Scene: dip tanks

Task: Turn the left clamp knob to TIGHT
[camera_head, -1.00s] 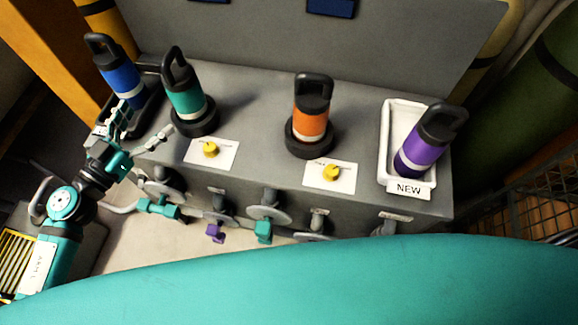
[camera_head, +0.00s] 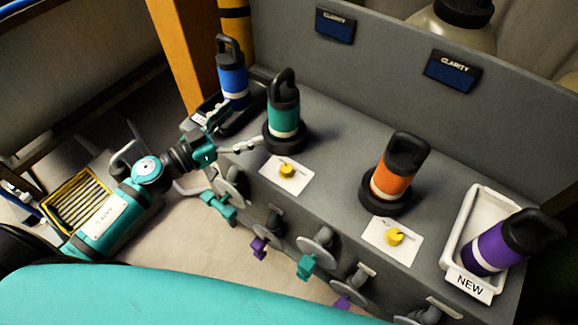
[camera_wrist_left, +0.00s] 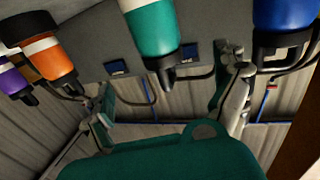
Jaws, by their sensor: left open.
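The left clamp knob (camera_head: 287,170) is small and yellow, on a white card in front of the teal bottle (camera_head: 284,114) in the head view. The card's print is too small to read, so I cannot tell the knob's setting. My left gripper (camera_head: 231,134) is open and empty, left of the knob and apart from it, with one finger by the teal bottle's black base. Its two spread fingers also show in the left wrist view (camera_wrist_left: 170,100); the knob is not visible there. My right gripper is not in view.
A second yellow knob (camera_head: 395,237) sits before the orange bottle (camera_head: 399,172). The blue bottle (camera_head: 232,73) stands behind my left gripper. A purple bottle (camera_head: 513,242) leans in a white tray (camera_head: 459,225) labelled NEW. Valves (camera_head: 306,266) stick out along the bench front.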

